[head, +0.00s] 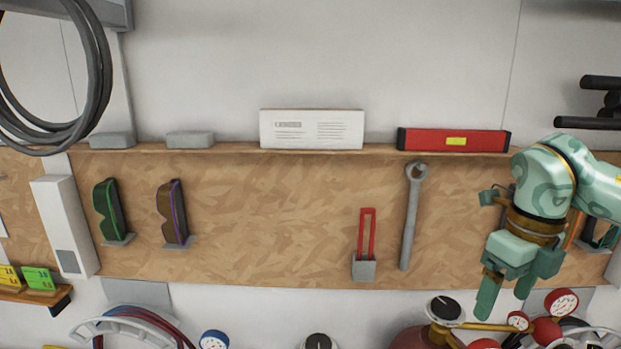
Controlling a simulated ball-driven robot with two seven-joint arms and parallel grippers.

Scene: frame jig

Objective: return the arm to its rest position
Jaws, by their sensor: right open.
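My right gripper (506,294) is at the lower right of the head view, on a teal arm that comes in from the right edge. Its two fingers point down and stand apart, with nothing visible between them. It is in front of the right part of the wooden wall board (290,215), above some gauges. My left gripper does not show.
A wrench (411,220) and a red-handled tool (366,240) hang on the board left of my right gripper. A red level (454,140) and a white sign (311,129) stand on the ledge. Gauges (444,308) and a red cylinder sit below.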

